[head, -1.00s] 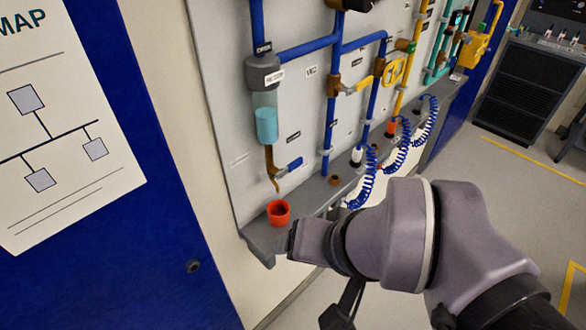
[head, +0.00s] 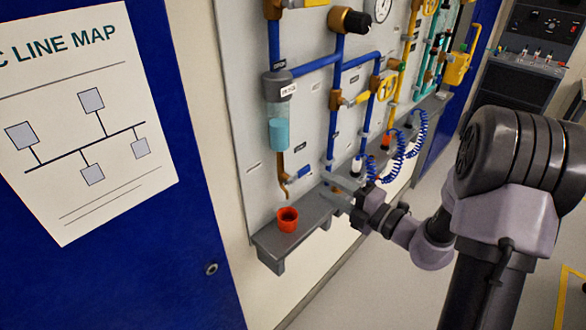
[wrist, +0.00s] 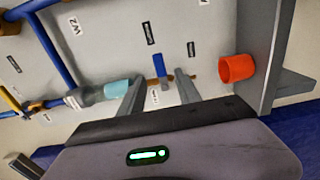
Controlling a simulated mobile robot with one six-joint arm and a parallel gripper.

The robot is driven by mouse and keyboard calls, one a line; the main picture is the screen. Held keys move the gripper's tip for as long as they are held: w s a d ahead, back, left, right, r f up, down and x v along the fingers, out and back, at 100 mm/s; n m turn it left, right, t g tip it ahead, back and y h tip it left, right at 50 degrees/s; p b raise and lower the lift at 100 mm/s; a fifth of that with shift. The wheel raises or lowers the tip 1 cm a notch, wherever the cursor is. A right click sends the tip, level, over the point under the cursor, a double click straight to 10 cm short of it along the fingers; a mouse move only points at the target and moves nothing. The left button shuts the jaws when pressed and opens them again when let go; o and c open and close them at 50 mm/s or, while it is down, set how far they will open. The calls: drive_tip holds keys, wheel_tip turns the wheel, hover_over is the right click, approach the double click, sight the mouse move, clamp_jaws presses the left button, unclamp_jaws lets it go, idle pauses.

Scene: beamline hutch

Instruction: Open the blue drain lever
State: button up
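The blue drain lever (head: 304,172) sticks out to the right from the brown drain pipe (head: 281,174) below the clear cylinder of light-blue liquid (head: 279,133). In the wrist view the blue lever (wrist: 159,65) appears between and beyond my fingertips, lying across the pipe. My gripper (head: 329,186) is open and empty, with its fingers pointing at the panel, to the right of the lever and apart from it. Its two grey fingers also show in the wrist view (wrist: 160,82). The orange-red cup (head: 287,220) stands on the grey shelf below the pipe's spout.
The grey shelf (head: 262,238) runs along the panel's foot. Blue coiled hoses (head: 397,166) hang to the right of my gripper. A yellow valve handle (head: 388,88) and blue pipes (head: 317,64) are above. The floor (head: 345,285) in front is clear.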

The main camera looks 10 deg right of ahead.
sight(299, 175)
drive_tip(key=b+x, duration=0.2)
drive_tip(key=x, duration=0.9)
drive_tip(key=shift+w+a, duration=0.25)
clamp_jaws()
idle(0.8)
